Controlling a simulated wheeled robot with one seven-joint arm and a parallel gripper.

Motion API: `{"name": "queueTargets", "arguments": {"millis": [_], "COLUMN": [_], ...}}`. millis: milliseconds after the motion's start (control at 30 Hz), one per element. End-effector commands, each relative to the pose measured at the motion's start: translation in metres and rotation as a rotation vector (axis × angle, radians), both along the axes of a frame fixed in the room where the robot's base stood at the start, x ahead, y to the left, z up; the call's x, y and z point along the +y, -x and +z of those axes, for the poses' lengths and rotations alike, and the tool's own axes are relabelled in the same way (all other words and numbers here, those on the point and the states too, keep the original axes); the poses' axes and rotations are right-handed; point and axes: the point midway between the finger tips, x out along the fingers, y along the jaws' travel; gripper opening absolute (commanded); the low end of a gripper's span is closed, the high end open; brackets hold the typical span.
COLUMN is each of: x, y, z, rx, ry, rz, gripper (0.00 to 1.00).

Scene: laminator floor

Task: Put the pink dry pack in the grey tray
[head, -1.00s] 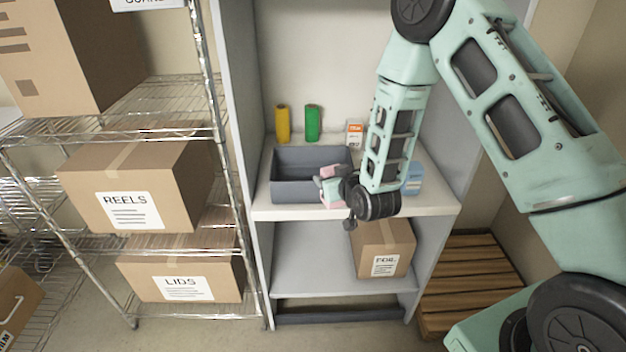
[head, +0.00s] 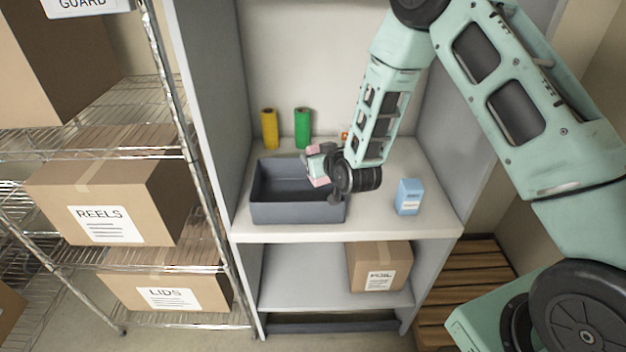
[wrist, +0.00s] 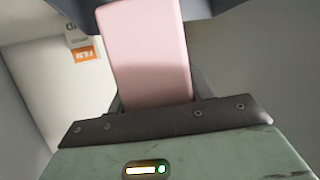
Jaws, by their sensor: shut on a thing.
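The pink dry pack (wrist: 148,55) is held in my gripper and fills the middle of the wrist view. In the head view my gripper (head: 318,165) is shut on the pink dry pack (head: 319,181), which shows only in part. The grey tray (head: 290,212) stands on the upper shelf at the left. The gripper and pack are at the tray's right side, seeming to be above its right rim. How high they are is hard to tell. The visible inside of the tray looks empty; its right end is partly hidden by my gripper.
A yellow roll (head: 269,128) and a green roll (head: 302,127) stand behind the tray. A blue carton (head: 409,197) stands to the right on the shelf (head: 370,226). An orange-and-white box (wrist: 84,52) is mostly hidden behind my arm in the head view. Cabinet walls close both sides.

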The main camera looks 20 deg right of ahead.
Motion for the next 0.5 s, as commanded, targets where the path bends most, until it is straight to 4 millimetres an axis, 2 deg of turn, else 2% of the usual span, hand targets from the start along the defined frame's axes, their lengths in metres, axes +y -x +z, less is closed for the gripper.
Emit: {"name": "queueTargets", "arguments": {"millis": [100, 367, 500], "x": [0.0, 0.0, 0.0], "y": [0.0, -0.001, 0.0], "z": [-0.016, -0.035, -0.053], "rx": [0.001, -0.001, 0.0], "ry": [0.0, 0.0, 0.0], "rz": [0.0, 0.0, -0.001], "gripper": [0.22, 0.22, 0.22]}}
